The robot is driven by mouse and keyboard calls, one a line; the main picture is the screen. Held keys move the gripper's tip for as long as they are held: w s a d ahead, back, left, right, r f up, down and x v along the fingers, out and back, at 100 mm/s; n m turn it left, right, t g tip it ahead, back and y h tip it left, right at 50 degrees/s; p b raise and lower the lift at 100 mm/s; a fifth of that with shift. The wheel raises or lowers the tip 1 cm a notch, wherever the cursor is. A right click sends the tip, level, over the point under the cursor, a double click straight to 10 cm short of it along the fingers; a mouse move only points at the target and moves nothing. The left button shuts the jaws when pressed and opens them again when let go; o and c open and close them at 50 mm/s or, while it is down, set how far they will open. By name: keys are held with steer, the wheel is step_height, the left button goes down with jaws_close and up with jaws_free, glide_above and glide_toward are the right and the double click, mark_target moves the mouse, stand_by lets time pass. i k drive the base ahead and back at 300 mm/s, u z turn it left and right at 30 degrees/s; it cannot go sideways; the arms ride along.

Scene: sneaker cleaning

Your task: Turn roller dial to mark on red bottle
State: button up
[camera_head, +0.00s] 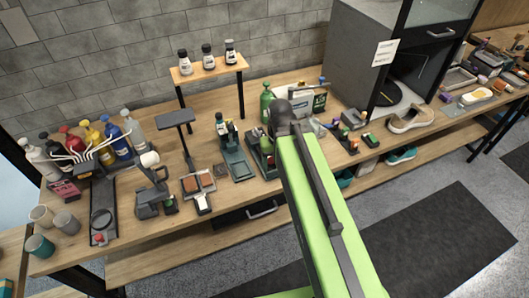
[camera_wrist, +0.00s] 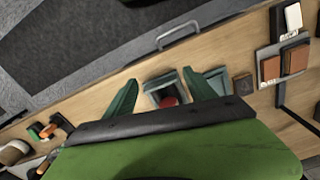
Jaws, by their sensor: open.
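A red bottle (camera_head: 73,140) stands in the row of bottles at the far left of the bench in the head view. Thin pale tubes run in front of it and hide part of it. I cannot make out a mark on it or be sure which part is the roller dial. A dark grey device (camera_head: 150,190) with a pale roller (camera_head: 150,159) stands right of the row. My gripper (camera_wrist: 163,88) is open, its two green fingers spread over the bench in the wrist view. My arm reaches over the middle of the bench, well right of the red bottle.
A grey-green tray (camera_wrist: 158,86) with a red item (camera_wrist: 168,101) shows between my fingers; contact is unclear. Brushes (camera_head: 198,184) lie left of my arm. A small raised shelf (camera_head: 207,70) holds several bottles. Cups (camera_head: 40,245) stand at the left end.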

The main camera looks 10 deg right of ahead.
mark_target(256, 133)
steer(key=u, duration=2.6)
steer(key=k, duration=1.2)
steer(key=z, duration=0.8)
steer(key=i, duration=1)
steer(key=z, duration=0.05)
